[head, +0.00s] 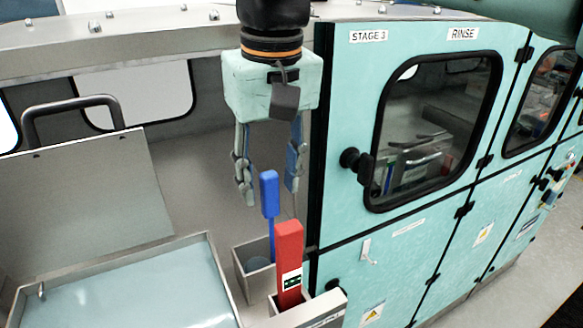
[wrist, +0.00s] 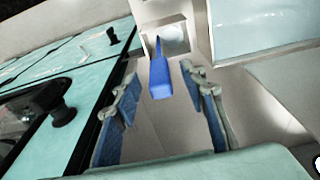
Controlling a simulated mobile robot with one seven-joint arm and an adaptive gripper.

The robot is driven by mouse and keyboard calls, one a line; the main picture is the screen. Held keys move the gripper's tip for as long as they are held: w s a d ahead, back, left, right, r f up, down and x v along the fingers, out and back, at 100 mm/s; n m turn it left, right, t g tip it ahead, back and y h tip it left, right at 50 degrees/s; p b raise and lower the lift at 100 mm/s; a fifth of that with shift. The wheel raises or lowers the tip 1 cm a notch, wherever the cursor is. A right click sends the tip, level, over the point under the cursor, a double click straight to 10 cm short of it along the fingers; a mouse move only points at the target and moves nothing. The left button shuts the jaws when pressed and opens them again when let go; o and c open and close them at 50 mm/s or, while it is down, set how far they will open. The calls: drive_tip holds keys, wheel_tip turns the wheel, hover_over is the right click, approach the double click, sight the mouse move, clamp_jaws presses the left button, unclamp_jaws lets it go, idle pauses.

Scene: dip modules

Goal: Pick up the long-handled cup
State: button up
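The long-handled cup has an upright blue handle (head: 269,198) with a thick grip at the top. Exact depth is hard to judge.
A red-handled tool (head: 289,255) stands in a neighbouring bin, close in front. A teal cabinet wall with a window and black knob (head: 356,160) is close on the right. A liquid-filled basin (head: 180,290) and a lid with a handle (head: 90,195) are on the left.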

sight(271, 213)
drive_tip(key=f, duration=0.5)
drive_tip(key=shift+w+a+f, duration=0.15)
drive_tip(key=shift+w+f, duration=0.15)
drive_tip(key=shift+c, duration=0.2)
clamp_jaws()
